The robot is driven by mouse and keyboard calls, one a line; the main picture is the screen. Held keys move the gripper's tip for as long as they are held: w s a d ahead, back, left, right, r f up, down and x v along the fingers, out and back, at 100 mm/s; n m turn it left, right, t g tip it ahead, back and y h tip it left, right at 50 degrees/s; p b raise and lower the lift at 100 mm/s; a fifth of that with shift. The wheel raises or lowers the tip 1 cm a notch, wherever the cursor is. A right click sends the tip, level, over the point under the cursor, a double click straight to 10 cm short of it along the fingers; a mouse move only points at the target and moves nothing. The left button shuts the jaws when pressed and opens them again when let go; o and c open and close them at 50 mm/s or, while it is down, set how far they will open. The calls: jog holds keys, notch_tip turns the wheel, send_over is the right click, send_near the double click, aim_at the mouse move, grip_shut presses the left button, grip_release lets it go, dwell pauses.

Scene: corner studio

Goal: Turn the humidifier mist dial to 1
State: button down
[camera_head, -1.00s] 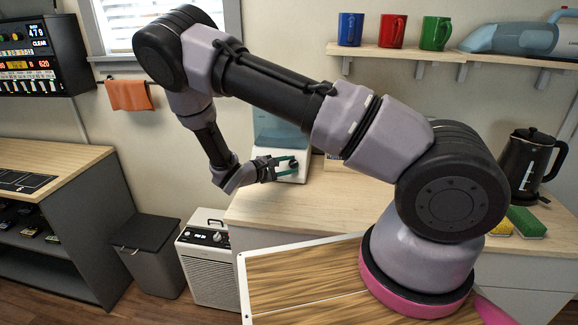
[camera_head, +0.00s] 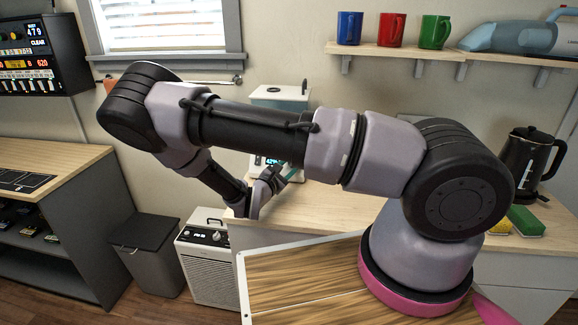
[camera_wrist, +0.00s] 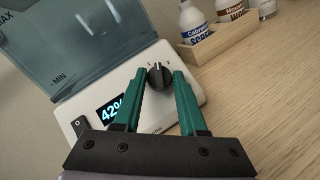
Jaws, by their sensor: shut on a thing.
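The humidifier (camera_head: 280,92) stands on the wooden counter, partly hidden behind my arm. In the wrist view its white base (camera_wrist: 188,62) carries a tinted clear tank (camera_wrist: 95,45), a lit display (camera_wrist: 112,108) reading about 42% and a black mist dial (camera_wrist: 159,76). My gripper (camera_wrist: 159,73) has its green fingers on either side of the dial, shut on it. The dial's pale pointer line faces roughly up in the wrist view. The small marks around it are too blurred to read surely. In the head view my gripper (camera_head: 287,172) is at the humidifier's front.
A wooden tray (camera_wrist: 222,40) with bottles stands beyond the humidifier. The counter (camera_wrist: 270,95) to its right is clear. A kettle (camera_head: 530,165) and sponges (camera_head: 525,222) are at the far right. A white heater-like unit (camera_head: 207,262) and a bin (camera_head: 147,255) stand below left.

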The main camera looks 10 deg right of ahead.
jog(key=n+t+y, duration=0.1)
jog(key=n, duration=0.1)
jog(key=n+t+y, duration=0.1)
jog(key=n, duration=0.2)
jog(key=n+t+y, duration=0.1)
jog(key=n+y, duration=0.1)
jog(key=n, duration=0.1)
jog(key=shift+s+d+f+t, duration=0.1)
jog(key=shift+s+d+t, duration=0.15)
jog(key=shift+t, duration=0.15)
jog(key=shift+w, duration=0.1)
jog(key=shift+y, duration=0.3)
jog(key=c, duration=0.8)
grip_release()
jog(key=shift+o, duration=0.2)
jog(key=v, duration=1.1)
jog(key=shift+f, duration=0.1)
